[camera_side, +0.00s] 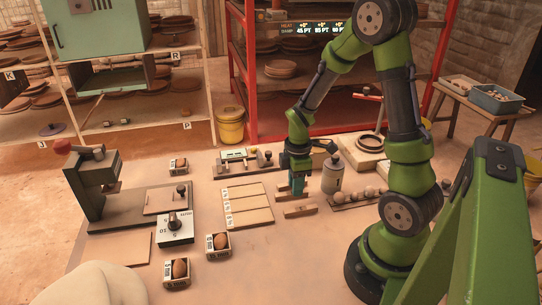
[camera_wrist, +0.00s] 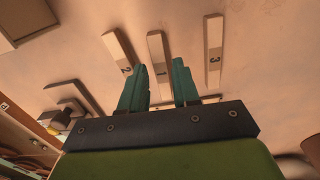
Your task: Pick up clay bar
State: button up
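Several pale, narrow bars lie on the table below my gripper (camera_side: 298,188). In the wrist view they are a bar marked 1 (camera_wrist: 157,58), a bar marked 2 (camera_wrist: 119,50) to its left and a bar marked 3 (camera_wrist: 214,48) to its right. One bar shows in the side view (camera_side: 300,211) just in front of the gripper. In the wrist view my gripper's (camera_wrist: 160,78) two teal fingers are apart, with the near part of bar 1 showing between them. Nothing is held. Whether a finger touches a bar cannot be told.
A slatted board (camera_side: 246,205) lies to the left, and a press (camera_side: 95,185) stands farther left.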

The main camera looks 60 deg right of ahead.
jog(key=shift+f, duration=0.95)
jog(key=shift+c, duration=0.3)
grip_shut()
jog(key=shift+r, duration=0.1)
